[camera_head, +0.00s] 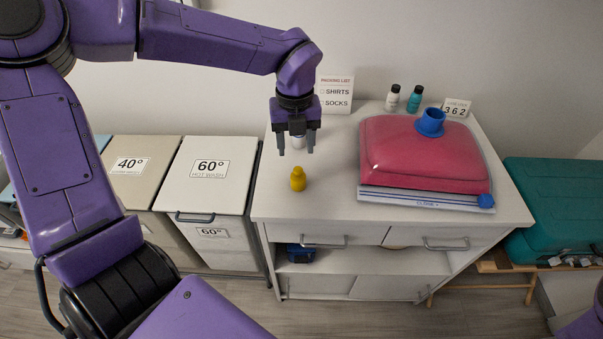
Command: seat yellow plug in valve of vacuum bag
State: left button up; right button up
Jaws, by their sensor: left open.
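The yellow plug (298,179) stands upright on the white cabinet top, left of the vacuum bag. The vacuum bag (415,155) is red and puffed up, lying on the right part of the top. Its blue valve (431,122) stands up near the bag's back edge. My left gripper (296,151) points down above and slightly behind the plug in the picture, with its fingers apart and nothing between them that I can make out as held. My right gripper is out of view.
A packing list sign (336,94), a white bottle (393,97), a teal bottle (415,99) and a number card (456,108) stand along the back. Hampers marked 40° and 60° (207,185) stand left. A teal suitcase (560,205) sits right. The top between plug and bag is clear.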

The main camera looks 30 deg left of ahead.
aim_at(298, 169)
pick_arm(q)
jog(key=f, duration=0.2)
jog(key=f+p, duration=0.1)
jog(key=f, duration=0.4)
jog(key=shift+d, duration=0.25)
grip_shut()
